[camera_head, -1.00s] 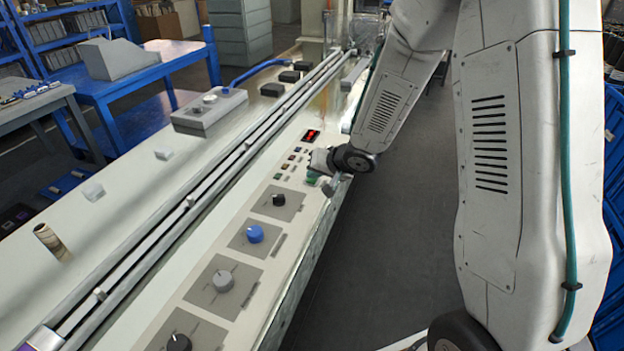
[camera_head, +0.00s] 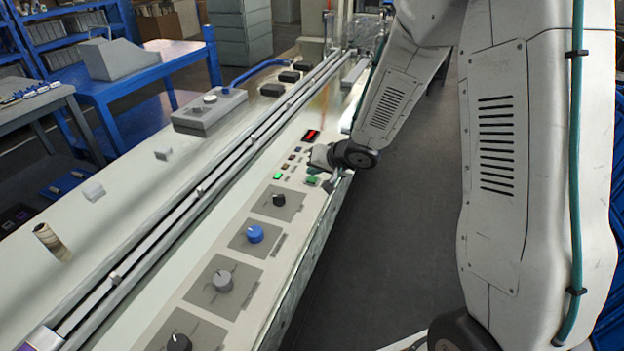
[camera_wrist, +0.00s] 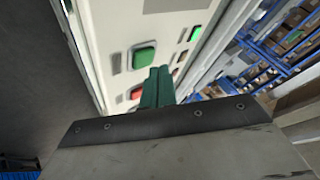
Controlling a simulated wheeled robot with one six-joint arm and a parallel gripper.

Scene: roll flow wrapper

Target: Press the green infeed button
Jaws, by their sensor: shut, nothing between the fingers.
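A large green button (camera_head: 312,180) sits on the near edge of the machine's control panel; it also shows in the wrist view (camera_wrist: 144,57). A smaller green button or lamp (camera_head: 277,176) farther left on the panel is brightly lit, and in the wrist view it glows at upper right (camera_wrist: 195,33). The labels are too small to read, so I cannot tell which one is marked infeed. My gripper (camera_wrist: 158,72) is shut and empty, its teal fingertips beside the large green button in the wrist view. My wrist hides part of the panel in the head view.
A red button (camera_wrist: 136,94) sits near my fingers. A blue knob (camera_head: 255,233) and a grey knob (camera_head: 222,281) stand along the panel. A red display (camera_head: 310,136) is just beyond the buttons. Rails (camera_head: 215,180) run along the machine. Open floor lies to its right.

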